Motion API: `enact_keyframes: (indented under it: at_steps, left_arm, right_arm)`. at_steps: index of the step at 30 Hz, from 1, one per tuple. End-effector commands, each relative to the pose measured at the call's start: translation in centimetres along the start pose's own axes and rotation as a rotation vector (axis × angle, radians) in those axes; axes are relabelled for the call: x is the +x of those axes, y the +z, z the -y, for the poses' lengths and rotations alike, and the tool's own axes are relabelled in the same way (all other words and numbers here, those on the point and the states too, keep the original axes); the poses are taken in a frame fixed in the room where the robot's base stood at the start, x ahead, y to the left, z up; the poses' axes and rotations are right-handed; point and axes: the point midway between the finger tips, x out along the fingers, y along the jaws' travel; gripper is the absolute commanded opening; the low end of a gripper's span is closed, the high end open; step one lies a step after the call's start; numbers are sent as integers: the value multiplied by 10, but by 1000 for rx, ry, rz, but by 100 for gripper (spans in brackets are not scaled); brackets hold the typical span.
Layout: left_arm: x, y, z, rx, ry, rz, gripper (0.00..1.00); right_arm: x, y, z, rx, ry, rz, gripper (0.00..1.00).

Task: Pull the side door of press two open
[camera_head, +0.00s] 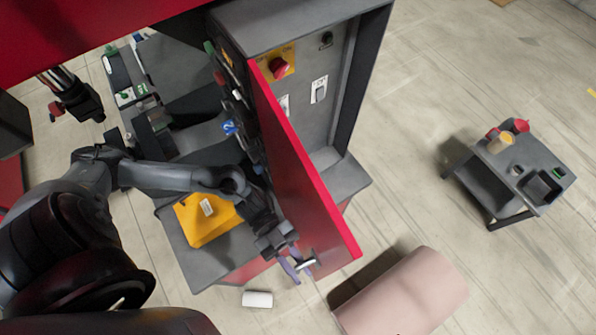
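Press two, with a blue "2" sign (229,127), is a grey machine with a tall grey cabinet. Its red side door (305,185) stands swung out from the cabinet, so the grey interior shows. A small pale handle (307,264) sits near the door's lower free end. My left gripper (291,267) is at this handle, its fingers pointing down beside the door. The fingers overlap the handle in the picture, and I cannot tell whether they are closed on it. My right gripper is not in view.
A red emergency button (279,67) and a white switch plate (319,89) are inside the cabinet. A yellow panel (207,217) lies below my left arm. A pinkish rounded object (405,295) is on the floor near the door.

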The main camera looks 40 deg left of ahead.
Motion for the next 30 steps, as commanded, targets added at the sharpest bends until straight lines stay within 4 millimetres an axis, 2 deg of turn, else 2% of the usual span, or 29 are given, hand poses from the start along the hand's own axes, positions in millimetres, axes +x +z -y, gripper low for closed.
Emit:
enact_keyframes:
  at_steps: [3,14,19,30]
  left_arm:
    - [0,0,0,0,-1,0,34]
    - [-4,1,0,0,-2,2,34]
    - [-23,3,0,-1,-1,4,34]
    - [-85,2,0,-1,-1,3,34]
  right_arm:
    - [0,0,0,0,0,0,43]
    - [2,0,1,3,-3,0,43]
    - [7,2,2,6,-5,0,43]
    - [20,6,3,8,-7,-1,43]
